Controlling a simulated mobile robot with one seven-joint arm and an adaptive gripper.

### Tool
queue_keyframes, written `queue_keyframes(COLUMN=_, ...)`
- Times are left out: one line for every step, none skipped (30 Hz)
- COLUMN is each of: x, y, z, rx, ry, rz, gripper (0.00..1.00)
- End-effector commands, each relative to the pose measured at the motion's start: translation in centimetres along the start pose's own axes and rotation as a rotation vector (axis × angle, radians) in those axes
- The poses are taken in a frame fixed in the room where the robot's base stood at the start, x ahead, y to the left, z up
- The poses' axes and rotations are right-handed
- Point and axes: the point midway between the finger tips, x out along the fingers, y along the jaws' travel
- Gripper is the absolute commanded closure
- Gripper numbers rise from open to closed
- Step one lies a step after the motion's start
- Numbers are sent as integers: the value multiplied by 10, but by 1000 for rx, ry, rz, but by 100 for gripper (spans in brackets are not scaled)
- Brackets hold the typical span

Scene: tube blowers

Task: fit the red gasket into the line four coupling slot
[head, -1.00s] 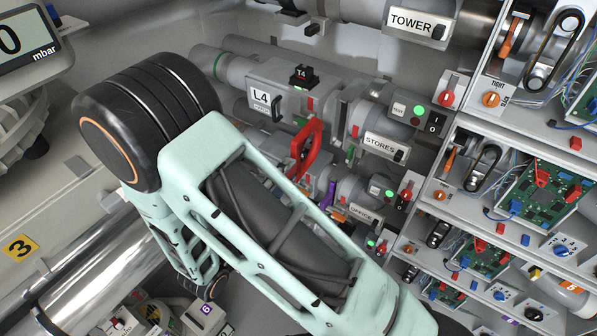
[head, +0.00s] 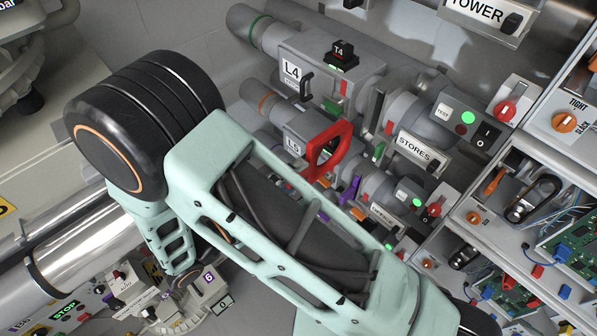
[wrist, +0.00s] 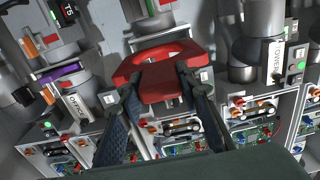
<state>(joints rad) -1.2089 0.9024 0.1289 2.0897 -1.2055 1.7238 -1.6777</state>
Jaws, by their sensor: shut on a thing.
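The red gasket (head: 328,150) is an open ring on a flat tab. In the wrist view the gasket (wrist: 165,80) sits between the two dark fingertips of my gripper (wrist: 148,86), which is shut on its tab. My arm hides the gripper in the head view. The line four pipe carries a grey block marked L4 (head: 292,70) and a black T4 tag (head: 341,52). To its right is a coupling with a dark upright plate (head: 375,108) beside a gap. The gasket appears below and left of this coupling, apart from it. The slot's inside cannot be made out.
The L5 line (head: 294,143) runs just below, close to the gasket. A STORES sign (head: 416,148) and a test box with a green light (head: 468,117) stand to the right. Shelves with circuit boards (head: 575,235) fill the far right. The pipes are closely spaced.

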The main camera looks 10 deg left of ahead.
Motion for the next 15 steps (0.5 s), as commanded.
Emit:
queue_keyframes(x=0, y=0, z=0, rx=0, ry=0, rz=-1, gripper=95)
queue_keyframes(x=0, y=0, z=0, rx=0, ry=0, rz=-1, gripper=95)
queue_keyframes(x=0, y=0, z=0, rx=0, ry=0, rz=-1, gripper=95)
queue_keyframes(x=0, y=0, z=0, rx=0, ry=0, rz=-1, gripper=95)
queue_keyframes(x=0, y=0, z=0, rx=0, ry=0, rz=-1, gripper=95)
queue_keyframes(x=0, y=-1, z=0, rx=0, ry=0, rz=-1, gripper=95)
queue_keyframes(x=0, y=-1, z=0, rx=0, ry=0, rz=-2, gripper=95)
queue_keyframes(x=0, y=-1, z=0, rx=-1, ry=0, rz=-3, gripper=95)
queue_keyframes(x=-1, y=-2, z=-1, rx=-1, ry=0, rz=-5, gripper=95)
queue_keyframes(x=-1, y=-2, z=-1, rx=-1, ry=0, rz=-7, gripper=95)
queue_keyframes(x=1, y=-2, z=-1, rx=1, ry=1, rz=-7, gripper=95)
queue_keyframes(x=4, y=-2, z=-1, rx=1, ry=2, rz=-7, gripper=95)
queue_keyframes(x=7, y=-2, z=-1, rx=1, ry=1, rz=-7, gripper=95)
queue_keyframes(x=10, y=-2, z=-1, rx=1, ry=1, rz=-7, gripper=95)
queue_keyframes(x=14, y=-2, z=-1, rx=0, ry=2, rz=-8, gripper=95)
